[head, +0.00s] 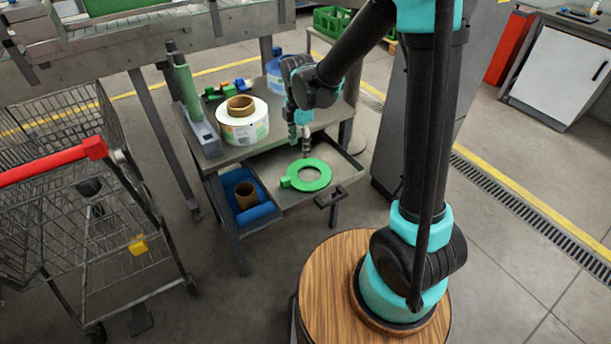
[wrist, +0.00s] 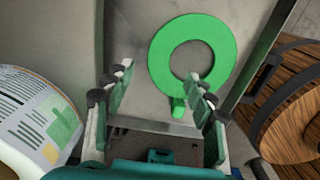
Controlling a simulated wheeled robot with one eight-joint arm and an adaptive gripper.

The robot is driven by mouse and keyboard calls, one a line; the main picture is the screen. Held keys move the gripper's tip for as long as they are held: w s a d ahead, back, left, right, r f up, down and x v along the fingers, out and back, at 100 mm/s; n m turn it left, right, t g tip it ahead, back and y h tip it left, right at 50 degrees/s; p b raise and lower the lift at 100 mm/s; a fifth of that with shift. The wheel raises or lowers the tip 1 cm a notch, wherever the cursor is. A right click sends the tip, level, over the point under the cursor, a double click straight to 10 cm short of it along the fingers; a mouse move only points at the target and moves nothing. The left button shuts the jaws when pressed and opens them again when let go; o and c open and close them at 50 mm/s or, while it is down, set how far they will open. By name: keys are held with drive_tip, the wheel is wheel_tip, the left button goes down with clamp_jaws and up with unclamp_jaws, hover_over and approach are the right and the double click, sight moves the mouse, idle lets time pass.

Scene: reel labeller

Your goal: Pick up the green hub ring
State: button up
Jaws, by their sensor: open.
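The green hub ring (head: 309,175) lies flat in the pulled-out metal drawer of a small workbench, with a short tab at one side. In the wrist view the ring (wrist: 158,62) is ahead of the fingers, with its tab pointing back between them. My gripper (head: 299,143) is above the drawer, just behind the ring in the head view. In the wrist view my gripper (wrist: 160,95) has its two fingers spread wide with nothing between them. The fingers look apart from the ring; the exact height above it is hard to tell.
A white label reel (head: 242,125) with a brown core stands on the bench top left of my gripper. A blue bin (head: 251,214) holding a brown core sits beside the drawer. The drawer handle (head: 331,197) sticks out in front. A wire cart (head: 75,220) stands left.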

sight(299, 164)
drive_tip(key=shift+a+f, duration=0.15)
drive_tip(key=shift+f, duration=3.1)
drive_tip(key=shift+f, duration=0.2)
drive_tip(key=shift+s, duration=0.1)
clamp_jaws()
